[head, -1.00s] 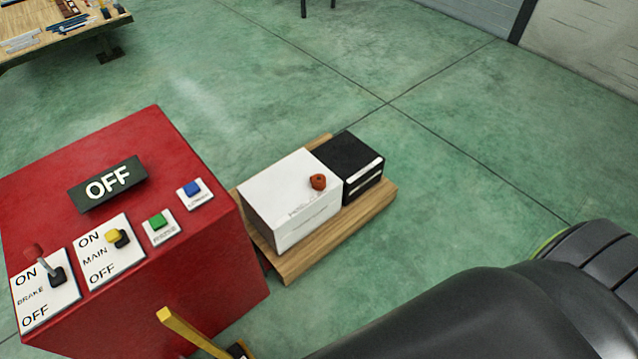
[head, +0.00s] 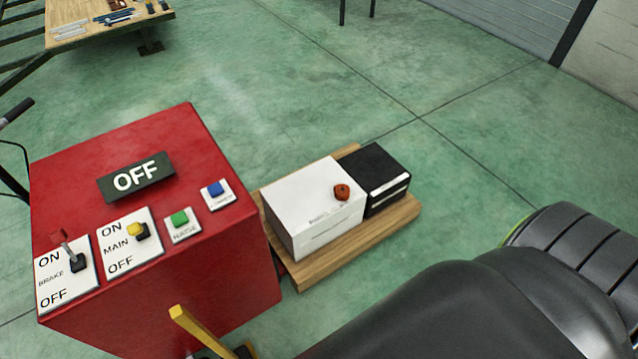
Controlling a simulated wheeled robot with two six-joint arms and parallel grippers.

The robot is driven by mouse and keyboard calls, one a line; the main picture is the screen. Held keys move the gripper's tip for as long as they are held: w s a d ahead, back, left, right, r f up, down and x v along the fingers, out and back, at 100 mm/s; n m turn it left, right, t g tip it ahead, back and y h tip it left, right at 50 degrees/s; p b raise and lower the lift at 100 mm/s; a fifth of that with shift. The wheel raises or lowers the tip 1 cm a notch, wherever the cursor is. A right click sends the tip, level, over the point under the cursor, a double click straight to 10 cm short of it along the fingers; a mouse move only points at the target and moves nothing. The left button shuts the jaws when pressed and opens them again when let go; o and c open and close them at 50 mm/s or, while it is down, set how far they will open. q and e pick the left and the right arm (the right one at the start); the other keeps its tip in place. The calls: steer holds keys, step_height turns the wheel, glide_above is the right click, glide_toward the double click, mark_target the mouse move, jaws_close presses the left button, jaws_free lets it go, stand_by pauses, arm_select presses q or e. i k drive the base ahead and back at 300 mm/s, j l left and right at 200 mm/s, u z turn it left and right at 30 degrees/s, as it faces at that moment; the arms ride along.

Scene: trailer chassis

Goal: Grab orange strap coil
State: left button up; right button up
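A small orange-red object (head: 342,192) lies on top of a white box (head: 314,207), near its right end. It is small in the picture, and I cannot tell for certain whether it is the strap coil. Neither of my grippers shows in the head view, and nothing is touching the orange-red object.
The white box and a black box (head: 377,174) stand on a wooden board (head: 330,273) on the green floor. A red control cabinet (head: 240,275) with switches, buttons and an OFF sign stands left of them. A yellow bar (head: 197,330) rises at the bottom. A worktable (head: 75,38) holds tools.

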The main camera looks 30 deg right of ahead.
mark_target(342, 190)
steer(key=i+l+u, duration=0.15)
steer(key=l+u, duration=0.2)
steer(key=l, duration=0.7)
steer(key=l+u, duration=0.35)
steer(key=l, duration=0.7)
